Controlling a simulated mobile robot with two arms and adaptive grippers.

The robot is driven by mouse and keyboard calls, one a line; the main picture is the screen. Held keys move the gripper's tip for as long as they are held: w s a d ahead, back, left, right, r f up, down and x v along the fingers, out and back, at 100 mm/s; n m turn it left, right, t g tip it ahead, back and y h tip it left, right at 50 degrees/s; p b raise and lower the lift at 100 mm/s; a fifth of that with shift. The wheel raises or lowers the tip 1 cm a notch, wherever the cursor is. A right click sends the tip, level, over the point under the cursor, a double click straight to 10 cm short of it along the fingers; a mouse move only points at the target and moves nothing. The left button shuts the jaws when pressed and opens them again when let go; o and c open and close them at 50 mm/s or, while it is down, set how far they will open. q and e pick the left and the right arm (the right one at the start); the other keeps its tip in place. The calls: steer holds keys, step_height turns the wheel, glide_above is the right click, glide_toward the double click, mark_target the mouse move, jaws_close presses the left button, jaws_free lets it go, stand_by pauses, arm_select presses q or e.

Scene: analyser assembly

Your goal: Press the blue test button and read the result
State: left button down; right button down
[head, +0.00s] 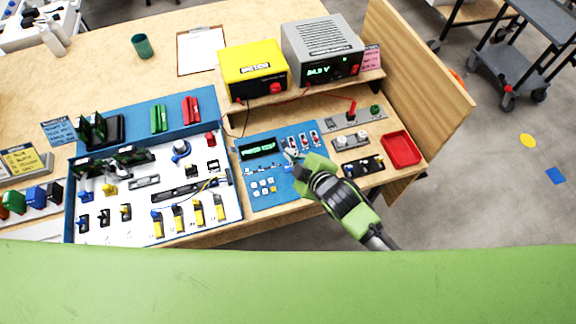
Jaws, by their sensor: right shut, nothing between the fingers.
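The blue test panel (290,195) lies flat on the bench, left of my right gripper. Its dark display (258,149) shows green characters too small to read. Small pale buttons (264,187) sit below the display, and several red-and-white switches (303,139) sit at its upper right. My right gripper (292,155) is shut and empty, with its fingertips over the panel just right of the display. I cannot tell whether they touch it. I cannot pick out the blue test button; the gripper hides part of the panel. My left gripper is not in view.
A yellow box (252,70) and a grey instrument (322,50) reading about 24 V stand on the shelf behind. A red tray (401,149) lies right of my gripper. A blue-edged parts board (150,195) fills the left. A wooden side panel bounds the right.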

steer(key=b, duration=0.8)
glide_above(289, 171)
steer(key=f, duration=0.7)
steer(key=shift+s+d+f, duration=0.1)
steer(key=shift+s+f, duration=0.15)
steer(key=shift+f, duration=0.05)
steer(key=shift+w+f, duration=0.15)
steer(key=shift+f, duration=0.4)
steer(key=shift+f, duration=0.1)
steer(key=shift+w+f+b, duration=0.1)
steer(key=shift+f+b, duration=0.15)
steer(key=shift+b, duration=0.05)
steer(key=shift+f, duration=0.4)
stand_by(0.3)
stand_by(0.3)
steer(key=shift+r+p, duration=0.8)
steer(key=shift+p, duration=0.05)
